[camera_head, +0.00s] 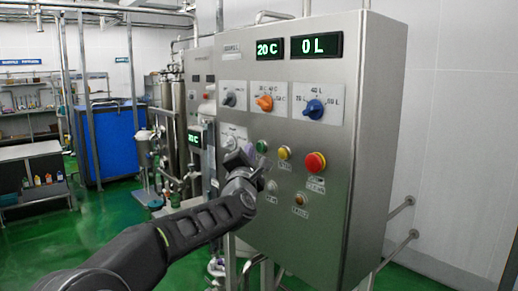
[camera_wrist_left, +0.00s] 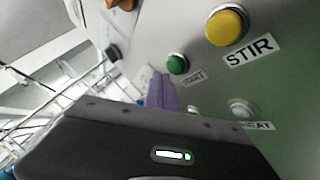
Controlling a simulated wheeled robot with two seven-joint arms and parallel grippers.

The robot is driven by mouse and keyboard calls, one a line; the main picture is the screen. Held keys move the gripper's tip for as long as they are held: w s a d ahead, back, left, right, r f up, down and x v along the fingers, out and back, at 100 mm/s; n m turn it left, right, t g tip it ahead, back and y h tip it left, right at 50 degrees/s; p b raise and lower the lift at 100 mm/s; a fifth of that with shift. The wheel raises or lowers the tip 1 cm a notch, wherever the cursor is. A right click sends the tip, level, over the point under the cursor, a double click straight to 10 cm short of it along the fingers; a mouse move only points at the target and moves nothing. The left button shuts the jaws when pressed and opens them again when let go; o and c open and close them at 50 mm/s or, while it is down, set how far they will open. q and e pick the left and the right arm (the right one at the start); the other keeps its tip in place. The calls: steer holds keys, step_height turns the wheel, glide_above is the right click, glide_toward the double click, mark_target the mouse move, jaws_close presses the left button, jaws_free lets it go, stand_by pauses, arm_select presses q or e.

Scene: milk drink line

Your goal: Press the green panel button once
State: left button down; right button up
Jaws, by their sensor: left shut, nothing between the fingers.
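The green button (camera_head: 262,146) is on the front of a steel control panel (camera_head: 330,225), left of a yellow button. In the left wrist view the green button (camera_wrist_left: 177,64) shows above a partly readable label. My left gripper (camera_head: 249,152) is in front of the panel, its purple fingers close to the left of the green button in the head view. In the left wrist view the shut, empty fingers (camera_wrist_left: 163,92) point towards the panel just below and left of the button. I cannot tell whether they touch the panel. My right gripper is not in view.
The yellow STIR button (camera_wrist_left: 227,26), a red button (camera_head: 315,162) and small pale buttons sit nearby. Orange (camera_head: 265,103) and blue (camera_head: 314,109) knobs are above, below displays reading 20 C and 0 L. A blue cabinet (camera_head: 115,140) stands far left.

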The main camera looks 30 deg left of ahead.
arm_select(q)
steer(key=shift+w, duration=0.1)
stand_by(0.4)
steer(key=shift+w+d, duration=0.15)
steer(key=shift+w, duration=0.15)
steer(key=shift+w+d, duration=0.1)
steer(key=shift+w, duration=0.3)
stand_by(0.8)
steer(key=shift+s+a+b, duration=0.2)
steer(key=shift+s+b, duration=0.6)
steer(key=shift+b, duration=0.2)
